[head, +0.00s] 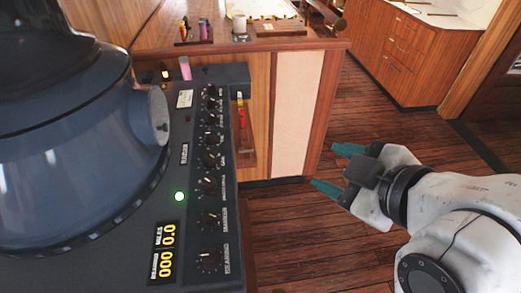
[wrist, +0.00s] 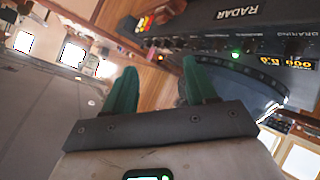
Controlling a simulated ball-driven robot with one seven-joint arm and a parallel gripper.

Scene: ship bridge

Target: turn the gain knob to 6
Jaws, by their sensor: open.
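A dark radar console (head: 140,225) stands at the left in the head view, with a column of black knobs along its right side. The knob beside a small label that seems to read GAIN (head: 209,160) is near the middle of this column; its setting is too small to read. My gripper (head: 335,168) is open and empty, with teal fingers pointing left, well to the right of the knobs and apart from the console. In the wrist view my gripper (wrist: 160,72) shows both fingers spread, with the console (wrist: 275,22) beyond at the upper right, tilted in the picture.
A green lamp (head: 179,196) and a yellow digital display (head: 163,250) sit on the console beside the knobs. A large round blue-grey housing (head: 60,150) covers its left. A wooden cabinet (head: 297,110) stands behind. Wooden floor (head: 290,225) lies open between console and arm.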

